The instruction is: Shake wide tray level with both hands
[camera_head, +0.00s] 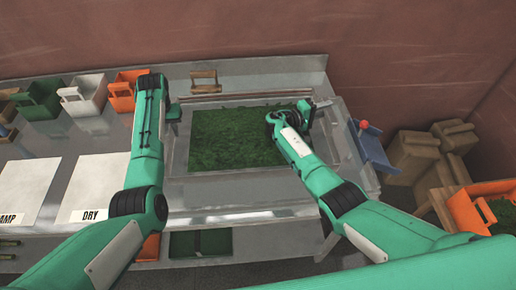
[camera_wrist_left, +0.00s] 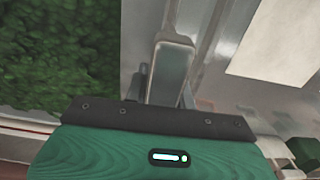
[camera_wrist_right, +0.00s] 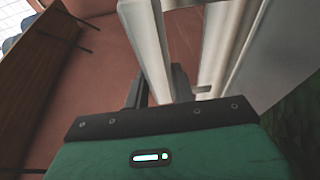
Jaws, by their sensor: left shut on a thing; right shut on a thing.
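The wide tray (camera_head: 225,181) is a grey, see-through-looking frame on the bench, filled with a rough layer of green material (camera_head: 232,140). The green material also shows at left in the left wrist view (camera_wrist_left: 55,55). My left gripper (camera_head: 173,110) is shut on the grey handle (camera_wrist_left: 170,72) at the tray's left side. My right gripper (camera_head: 316,105) is shut on the pale handle (camera_wrist_right: 150,50) at its right side. The fingertips are mostly hidden. I cannot tell whether the tray touches the bench.
Green, white (camera_head: 84,95) and orange (camera_head: 125,92) bins stand at the back left. A white DRY sheet (camera_head: 98,185) lies left of my left arm. A wooden piece (camera_head: 204,80) sits behind the tray. A blue stand (camera_head: 372,148) and cardboard boxes (camera_head: 412,155) are at right.

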